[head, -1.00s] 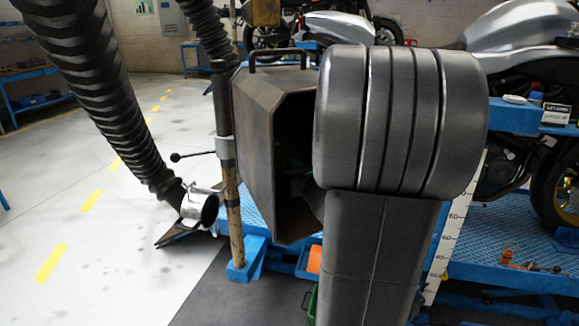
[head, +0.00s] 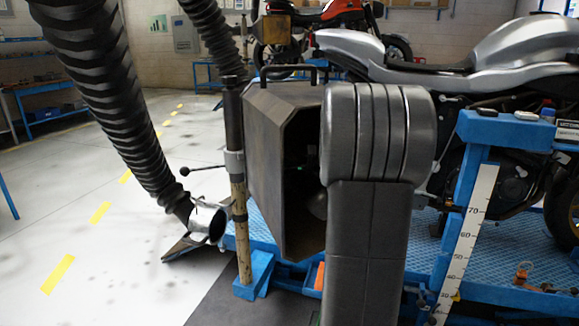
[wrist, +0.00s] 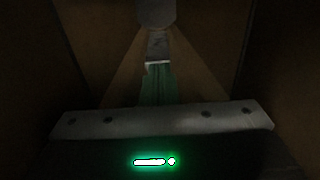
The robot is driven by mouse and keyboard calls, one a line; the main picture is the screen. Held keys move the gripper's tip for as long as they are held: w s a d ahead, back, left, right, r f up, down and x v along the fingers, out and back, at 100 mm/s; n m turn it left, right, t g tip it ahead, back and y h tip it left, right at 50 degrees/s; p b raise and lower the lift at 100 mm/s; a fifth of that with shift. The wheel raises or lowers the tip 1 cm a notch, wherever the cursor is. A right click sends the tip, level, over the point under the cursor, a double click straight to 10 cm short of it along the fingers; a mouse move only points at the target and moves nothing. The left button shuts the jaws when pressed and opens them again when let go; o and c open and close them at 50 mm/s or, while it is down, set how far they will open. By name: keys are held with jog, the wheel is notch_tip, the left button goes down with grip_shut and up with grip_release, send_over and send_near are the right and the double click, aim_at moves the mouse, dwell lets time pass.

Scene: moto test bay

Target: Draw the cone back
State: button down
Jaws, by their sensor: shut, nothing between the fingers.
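The cone, a dark metal hood with slanted faces (head: 280,165), hangs beside an upright pole in the head view, its open mouth facing right. A bar handle shows on its top. My arm stands in front of the mouth and hides part of it. My gripper lies mostly hidden inside the mouth, where a small green light shows. In the wrist view, brown hood walls (wrist: 92,65) surround my gripper (wrist: 157,66). Its fingers look shut, with nothing seen between them. The wrist view is very dark, and I cannot tell whether the fingers touch the hood.
The pole (head: 238,190) stands on a blue foot, with a ball-ended lever pointing left. A ribbed black hose (head: 115,105) hangs at the left, ending in a metal nozzle (head: 208,221). A silver motorcycle (head: 500,70) and blue lift (head: 475,245) fill the right. Left floor is open.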

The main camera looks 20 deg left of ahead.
aim_at(287, 135)
jog(key=shift+w, duration=0.1)
jog(key=x, duration=0.8)
jog(key=shift+w+a, duration=0.2)
jog(key=shift+a, duration=0.05)
jog(key=shift+s, duration=0.1)
